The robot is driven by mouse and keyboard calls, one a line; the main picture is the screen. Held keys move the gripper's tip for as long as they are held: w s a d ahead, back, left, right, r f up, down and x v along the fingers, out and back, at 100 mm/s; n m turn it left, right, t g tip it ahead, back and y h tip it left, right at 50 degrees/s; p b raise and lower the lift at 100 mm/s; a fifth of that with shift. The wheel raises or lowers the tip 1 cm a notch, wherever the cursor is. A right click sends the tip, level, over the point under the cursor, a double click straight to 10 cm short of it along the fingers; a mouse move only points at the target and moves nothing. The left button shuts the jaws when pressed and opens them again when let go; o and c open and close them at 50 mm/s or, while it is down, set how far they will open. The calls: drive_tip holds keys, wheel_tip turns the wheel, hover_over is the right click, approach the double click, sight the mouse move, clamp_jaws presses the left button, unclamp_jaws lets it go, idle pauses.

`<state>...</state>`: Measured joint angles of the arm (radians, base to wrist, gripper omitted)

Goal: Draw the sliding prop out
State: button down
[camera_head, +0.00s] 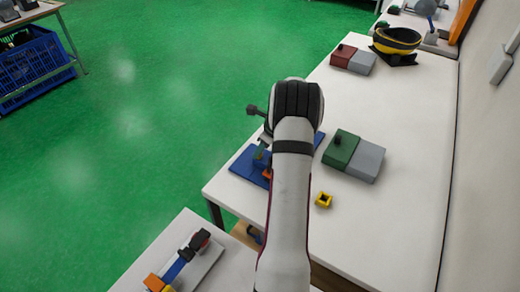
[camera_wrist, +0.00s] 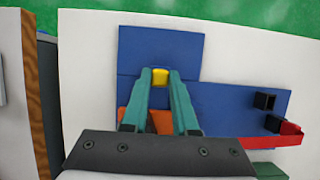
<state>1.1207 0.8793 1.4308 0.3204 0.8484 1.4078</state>
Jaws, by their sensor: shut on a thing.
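My gripper (camera_wrist: 160,73) is shut on a small yellow piece (camera_wrist: 160,79), which shows between the tips of its two teal fingers. This may be the sliding prop, but most of it is hidden. Below and around it lies blue plating (camera_wrist: 158,47) with a wider part to the right. An orange part (camera_wrist: 158,121) shows between the fingers, nearer the wrist. In the head view my gripper (camera_head: 262,156) is over the blue base (camera_head: 241,166) at the table's left edge, and my arm covers much of it.
At the right of the wrist view are a red piece (camera_wrist: 287,136) and a black block (camera_wrist: 264,101). A yellow hollow block (camera_head: 323,200) and a green-and-grey box (camera_head: 367,160) stand on the white table (camera_head: 415,120). A lower bench (camera_head: 160,245) is at front left.

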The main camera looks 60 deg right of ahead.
sight(262, 159)
drive_tip(key=shift+w, duration=2.8)
drive_tip(key=c, duration=0.7)
unclamp_jaws()
drive_tip(key=shift+s+r, duration=0.1)
drive_tip(key=v, duration=1.5)
drive_tip(key=shift+s+r, duration=0.2)
drive_tip(key=shift+r, duration=0.05)
